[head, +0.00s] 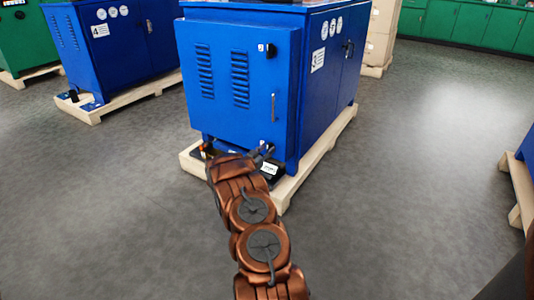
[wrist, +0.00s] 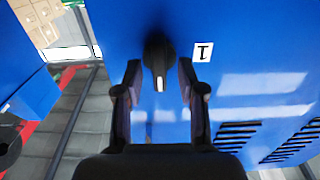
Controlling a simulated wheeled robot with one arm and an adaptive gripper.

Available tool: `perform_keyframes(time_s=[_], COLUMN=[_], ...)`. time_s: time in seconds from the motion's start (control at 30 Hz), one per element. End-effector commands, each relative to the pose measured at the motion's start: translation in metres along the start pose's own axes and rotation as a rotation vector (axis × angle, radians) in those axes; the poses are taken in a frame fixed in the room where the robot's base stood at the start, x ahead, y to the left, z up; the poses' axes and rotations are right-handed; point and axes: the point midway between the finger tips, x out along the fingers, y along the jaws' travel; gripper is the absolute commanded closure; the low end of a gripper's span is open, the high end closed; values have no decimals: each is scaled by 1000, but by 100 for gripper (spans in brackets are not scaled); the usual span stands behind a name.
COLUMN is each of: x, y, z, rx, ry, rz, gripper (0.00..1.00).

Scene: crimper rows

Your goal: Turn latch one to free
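Latch one is a black knob (wrist: 158,58) with a white mark on its lower end, on the blue cabinet front in the wrist view. A white label reading 1 (wrist: 203,51) is beside it. My gripper (wrist: 159,85) is open, with one dark finger on each side of the latch's lower end. Gaps show between the fingers and the latch, so they do not seem to touch it. In the head view my gripper (head: 263,151) is at the lower right of the blue cabinet's (head: 222,85) door, and it and my arm partly hide the latch there.
Another black latch (head: 269,49) sits near the door's top right, above a vertical handle (head: 273,107). The cabinet stands on a wooden pallet (head: 318,160). A second blue cabinet (head: 110,45) is at left. Grey floor (head: 420,150) is open at right.

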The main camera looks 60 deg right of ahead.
Motion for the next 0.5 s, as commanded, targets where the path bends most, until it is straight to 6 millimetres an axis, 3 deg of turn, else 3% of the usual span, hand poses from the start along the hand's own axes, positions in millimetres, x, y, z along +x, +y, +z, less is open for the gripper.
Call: perform_keyframes(time_s=[0.4,0.5], x=[8,8], y=[0,0], z=[0,0], rx=[0,0], ry=[0,0], rz=[-1,-1], gripper=[60,70])
